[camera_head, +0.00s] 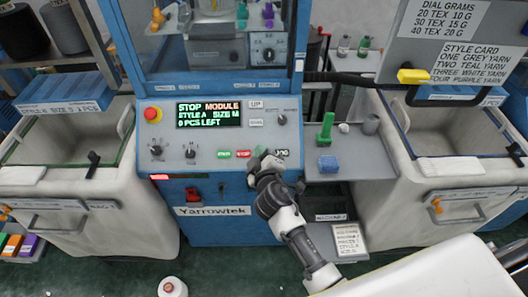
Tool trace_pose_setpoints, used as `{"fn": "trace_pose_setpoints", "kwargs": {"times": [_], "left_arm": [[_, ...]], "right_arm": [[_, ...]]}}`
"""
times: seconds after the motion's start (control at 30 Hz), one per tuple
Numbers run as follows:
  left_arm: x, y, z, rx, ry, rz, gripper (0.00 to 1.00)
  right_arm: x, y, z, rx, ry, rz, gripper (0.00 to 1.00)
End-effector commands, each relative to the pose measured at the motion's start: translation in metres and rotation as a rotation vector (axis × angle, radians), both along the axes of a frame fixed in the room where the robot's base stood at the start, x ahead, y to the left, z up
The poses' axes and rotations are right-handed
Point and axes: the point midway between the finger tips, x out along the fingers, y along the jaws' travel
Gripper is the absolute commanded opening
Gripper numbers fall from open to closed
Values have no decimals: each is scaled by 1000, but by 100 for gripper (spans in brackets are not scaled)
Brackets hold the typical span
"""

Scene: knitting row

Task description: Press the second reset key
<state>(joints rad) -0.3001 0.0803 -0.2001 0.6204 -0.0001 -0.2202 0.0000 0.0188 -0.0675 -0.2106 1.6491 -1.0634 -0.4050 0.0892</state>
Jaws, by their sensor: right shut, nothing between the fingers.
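The blue knitting machine's control panel (217,132) faces me. Its display (208,113) reads STOP MODULE, STYLE A, SIZE M, 0 PCS LEFT. Along the panel's lower edge are a green START key (224,154), a red STOP key (244,153) and a key labelled JOG (282,153). My right gripper (264,158) is shut and empty at this edge, between STOP and JOG. It hides the panel there; I cannot tell whether it touches. No label reading RESET is legible. My left gripper is out of view.
A red emergency button (152,114) and knobs are on the panel. Pale bins stand left (70,200) and right (430,190). A side shelf (345,169) holds a green object (326,128) and a blue block (328,163). A yellow-handled item (413,76) is at upper right.

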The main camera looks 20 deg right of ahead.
Motion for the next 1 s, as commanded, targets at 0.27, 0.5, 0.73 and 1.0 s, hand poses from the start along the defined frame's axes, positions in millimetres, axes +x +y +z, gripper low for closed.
{"fn": "trace_pose_setpoints", "kwargs": {"times": [0.27,0.5,0.73,1.0], "left_arm": [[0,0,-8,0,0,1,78],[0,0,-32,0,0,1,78],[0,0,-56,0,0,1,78],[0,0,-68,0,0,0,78]], "right_arm": [[5,-1,-9,0,1,1,0],[23,-7,-36,-1,1,1,0],[41,-12,-60,0,1,-1,0],[52,-15,-70,1,1,0,0]]}}
